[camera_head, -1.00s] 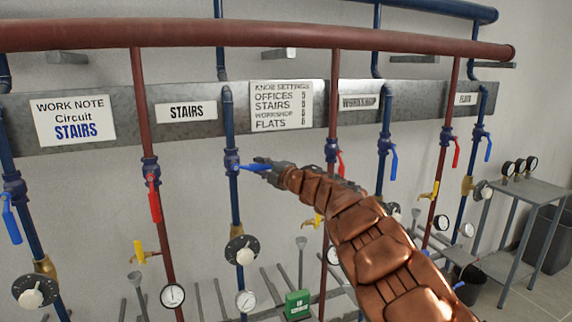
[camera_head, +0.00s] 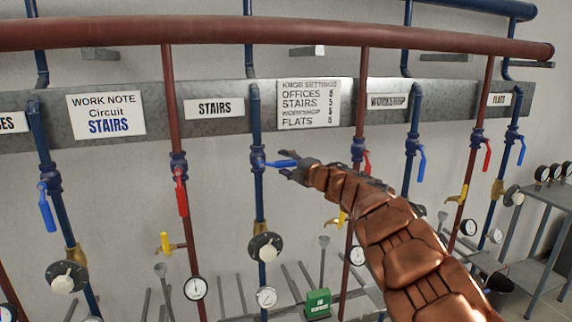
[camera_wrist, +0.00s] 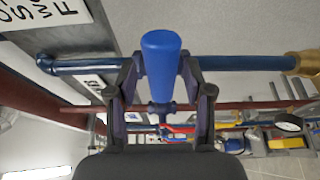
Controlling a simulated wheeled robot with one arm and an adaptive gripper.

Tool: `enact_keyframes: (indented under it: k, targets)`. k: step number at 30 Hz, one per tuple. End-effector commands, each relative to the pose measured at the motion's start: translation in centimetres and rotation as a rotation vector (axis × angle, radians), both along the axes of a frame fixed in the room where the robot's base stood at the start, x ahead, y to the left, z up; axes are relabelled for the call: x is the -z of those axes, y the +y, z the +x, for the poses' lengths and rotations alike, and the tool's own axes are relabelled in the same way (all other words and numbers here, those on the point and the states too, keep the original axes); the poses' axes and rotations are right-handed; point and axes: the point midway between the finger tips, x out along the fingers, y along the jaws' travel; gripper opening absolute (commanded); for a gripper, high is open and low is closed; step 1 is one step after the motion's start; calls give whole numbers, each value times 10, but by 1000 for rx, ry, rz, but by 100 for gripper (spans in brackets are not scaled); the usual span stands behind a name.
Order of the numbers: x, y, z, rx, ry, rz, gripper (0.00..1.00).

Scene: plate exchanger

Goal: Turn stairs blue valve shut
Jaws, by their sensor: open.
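The stairs blue valve (camera_head: 257,160) sits on the dark blue pipe below the STAIRS sign (camera_head: 214,107). Its blue handle (camera_head: 279,163) points to the right, crosswise to the upright pipe. My gripper (camera_head: 291,170) is at the handle's outer end. In the wrist view my gripper (camera_wrist: 160,85) is open, with one finger on each side of the blue handle (camera_wrist: 161,62). A gap shows between the handle and each finger. The valve body is mostly hidden behind the handle in that view.
A red-handled valve (camera_head: 181,190) is on the red pipe to the left. Another red valve (camera_head: 366,160) is close behind my arm. A blue valve (camera_head: 47,205) hangs at far left. A black dial with a white knob (camera_head: 266,248) and a gauge (camera_head: 266,297) are below.

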Motion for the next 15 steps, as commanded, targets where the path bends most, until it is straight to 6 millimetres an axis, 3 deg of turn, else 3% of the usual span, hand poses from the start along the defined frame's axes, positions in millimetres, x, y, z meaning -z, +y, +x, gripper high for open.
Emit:
enact_keyframes:
  k: [8, 15]
  targets:
    - [1, -2, -1, 1, 2, -1, 51]
    - [0, -12, -14, 0, 2, -3, 51]
